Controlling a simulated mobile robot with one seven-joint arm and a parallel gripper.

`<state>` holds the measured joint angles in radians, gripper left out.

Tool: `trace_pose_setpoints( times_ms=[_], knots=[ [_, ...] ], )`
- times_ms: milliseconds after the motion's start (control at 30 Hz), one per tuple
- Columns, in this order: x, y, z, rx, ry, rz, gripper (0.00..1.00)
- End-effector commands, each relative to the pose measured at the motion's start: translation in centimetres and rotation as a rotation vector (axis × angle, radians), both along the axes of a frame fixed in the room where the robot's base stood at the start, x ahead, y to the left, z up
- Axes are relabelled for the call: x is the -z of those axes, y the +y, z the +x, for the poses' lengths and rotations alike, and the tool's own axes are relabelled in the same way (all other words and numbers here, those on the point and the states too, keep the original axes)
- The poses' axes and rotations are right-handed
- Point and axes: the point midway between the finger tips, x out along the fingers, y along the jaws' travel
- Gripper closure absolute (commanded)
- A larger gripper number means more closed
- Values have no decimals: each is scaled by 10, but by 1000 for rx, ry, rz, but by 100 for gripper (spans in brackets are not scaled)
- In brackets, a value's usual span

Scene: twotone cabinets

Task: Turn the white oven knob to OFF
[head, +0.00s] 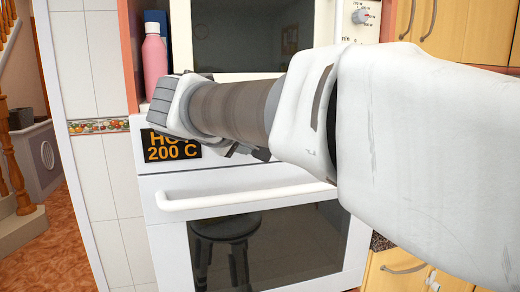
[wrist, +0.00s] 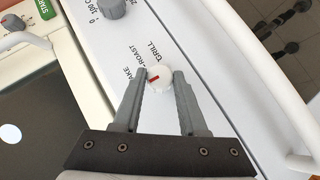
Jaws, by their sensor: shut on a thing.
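The white oven knob (wrist: 160,80) sits on the white control panel in the wrist view, with a red mark on its face. The red mark lies toward the left side of the knob, on the side of the ROAST and BAKE lettering. The word GRILL is also printed by it; no OFF label shows. My gripper (wrist: 160,74) is shut on the knob, one finger on each side. In the head view my arm hides the knob. The oven display (head: 172,147) reads HOT, 200 C.
A grey temperature knob (wrist: 113,8) is close by on the same panel. The white oven door handle (head: 245,199) runs below the panel. A microwave (head: 245,35) stands above, and a pink bottle (head: 154,62) is at its left.

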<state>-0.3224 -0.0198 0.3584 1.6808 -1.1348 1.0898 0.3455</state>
Motion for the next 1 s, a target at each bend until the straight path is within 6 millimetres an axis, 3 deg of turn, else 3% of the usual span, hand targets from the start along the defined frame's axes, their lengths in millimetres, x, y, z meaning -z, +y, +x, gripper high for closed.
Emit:
trace_pose_setpoints(
  times_ms=[533,567,700,1000],
  knots=[
    [0,0,0,0,-8,-29,100],
    [0,0,0,-1,-7,-29,55],
    [0,0,0,-1,-7,-29,30],
    [0,0,0,0,-7,-28,28]
  ],
)
